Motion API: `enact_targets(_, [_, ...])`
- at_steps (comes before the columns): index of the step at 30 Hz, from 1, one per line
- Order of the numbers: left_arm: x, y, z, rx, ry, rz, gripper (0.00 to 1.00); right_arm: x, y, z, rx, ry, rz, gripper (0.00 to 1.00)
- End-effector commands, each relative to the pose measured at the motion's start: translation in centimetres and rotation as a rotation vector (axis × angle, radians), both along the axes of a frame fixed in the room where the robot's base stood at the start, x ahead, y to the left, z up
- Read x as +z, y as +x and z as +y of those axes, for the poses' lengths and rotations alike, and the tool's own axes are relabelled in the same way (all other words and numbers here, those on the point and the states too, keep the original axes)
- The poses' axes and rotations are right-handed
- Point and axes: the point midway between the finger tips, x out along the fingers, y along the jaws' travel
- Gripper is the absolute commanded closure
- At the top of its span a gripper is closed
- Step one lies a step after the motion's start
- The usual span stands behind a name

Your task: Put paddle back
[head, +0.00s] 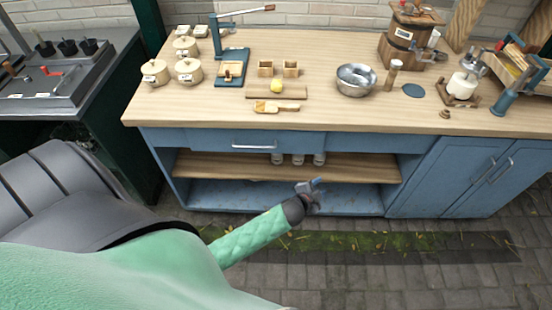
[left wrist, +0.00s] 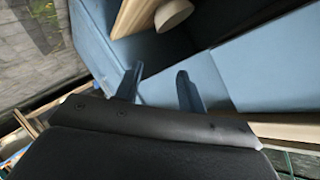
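A flat wooden piece with a handle, which looks like the paddle (head: 275,107), lies on the worktop near its front edge, below a small board (head: 276,92) with a yellow lump on it. My left gripper (head: 312,187) is in front of the open shelf, below the worktop and well below the paddle. In the left wrist view its two fingers (left wrist: 157,88) are apart with nothing between them. The paddle cannot be made out in the left wrist view. My right gripper is not in view.
The blue cabinet has a wooden worktop (head: 330,116) and an open wooden shelf (head: 225,166) with white jars. A metal bowl (head: 356,80), lidded pots (head: 156,72), a blue hand press (head: 232,65) and a churn (head: 408,40) stand on top. The worktop's front edge overhangs my gripper.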

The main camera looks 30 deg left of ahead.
Motion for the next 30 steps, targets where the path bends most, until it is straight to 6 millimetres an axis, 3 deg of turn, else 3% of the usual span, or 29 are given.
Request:
enact_targets(1, [-3.3, -3.0, 0.2, 0.073, -0.055, 0.112, 0.60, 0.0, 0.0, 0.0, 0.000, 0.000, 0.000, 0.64])
enact_targets(6, [-12.2, -13.6, 0.2, 0.298, -0.212, 0.486, 0.60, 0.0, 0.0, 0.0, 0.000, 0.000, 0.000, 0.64])
enact_targets(9, [-15.9, -20.2, -0.6, 0.405, -0.288, 0.689, 0.60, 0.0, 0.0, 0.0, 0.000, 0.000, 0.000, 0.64])
enact_targets(12, [-18.3, -26.0, -1.6, 0.487, -0.345, 0.859, 0.60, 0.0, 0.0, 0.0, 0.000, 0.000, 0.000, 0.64])
enact_targets(15, [-19.6, -30.1, -2.5, 0.540, -0.383, 0.980, 0.60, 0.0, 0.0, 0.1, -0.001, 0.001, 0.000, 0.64])
enact_targets(20, [-20.3, -33.1, -3.2, 0.577, -0.411, 1.071, 0.60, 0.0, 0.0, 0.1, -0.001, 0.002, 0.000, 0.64])
enact_targets(30, [-20.4, -33.3, -3.3, 0.579, -0.411, 1.076, 0.60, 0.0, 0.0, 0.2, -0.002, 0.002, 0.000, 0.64])
